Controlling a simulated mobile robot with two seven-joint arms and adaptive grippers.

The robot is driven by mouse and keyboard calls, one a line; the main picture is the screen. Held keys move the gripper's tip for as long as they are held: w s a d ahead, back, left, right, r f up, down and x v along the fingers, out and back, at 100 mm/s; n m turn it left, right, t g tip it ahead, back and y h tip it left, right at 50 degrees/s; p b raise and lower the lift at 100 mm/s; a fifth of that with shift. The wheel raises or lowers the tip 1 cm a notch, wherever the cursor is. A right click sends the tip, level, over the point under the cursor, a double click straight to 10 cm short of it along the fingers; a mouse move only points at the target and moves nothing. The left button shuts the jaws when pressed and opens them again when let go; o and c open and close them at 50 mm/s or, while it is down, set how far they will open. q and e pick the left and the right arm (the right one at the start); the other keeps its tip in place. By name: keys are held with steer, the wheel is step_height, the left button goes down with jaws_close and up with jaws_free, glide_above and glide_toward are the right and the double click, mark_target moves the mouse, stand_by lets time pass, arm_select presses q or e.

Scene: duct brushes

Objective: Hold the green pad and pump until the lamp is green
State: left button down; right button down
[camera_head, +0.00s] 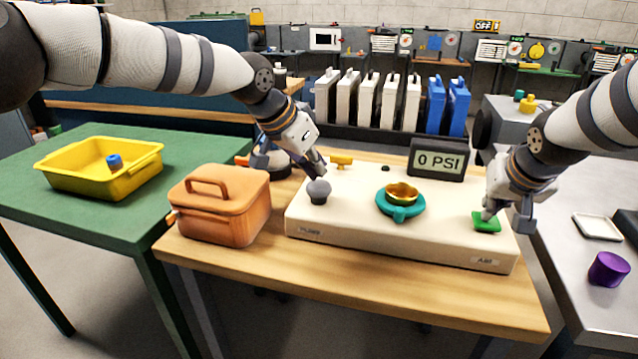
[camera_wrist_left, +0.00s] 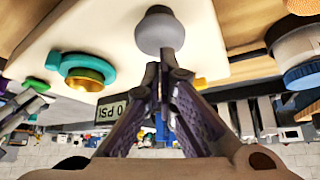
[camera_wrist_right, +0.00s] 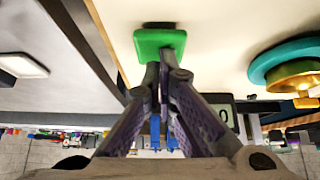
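A cream pump box (camera_head: 400,240) sits on the wooden table. The green pad (camera_head: 486,222) is at its right end. My right gripper (camera_head: 489,213) is shut with its fingertips at the pad; the right wrist view shows the tips against the pad (camera_wrist_right: 160,42). The grey round knob (camera_head: 319,190) is at the left end of the box. My left gripper (camera_head: 316,174) is shut, its tips at the knob (camera_wrist_left: 159,30) and not around it. The display (camera_head: 438,160) reads 0 PSI. A small dark dot, perhaps the lamp (camera_head: 385,168), is not green.
A teal ring with a brass cup (camera_head: 401,204) stands mid-box. A yellow handle (camera_head: 341,160) is at the back. A yellow tray (camera_head: 95,180) and purple cup (camera_head: 608,269) are on side tables.

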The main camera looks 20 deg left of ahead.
arm_select(q)
steer(key=shift+f, duration=1.4)
arm_select(e)
steer(key=shift+f, duration=0.1)
arm_select(q)
steer(key=shift+r, duration=1.2)
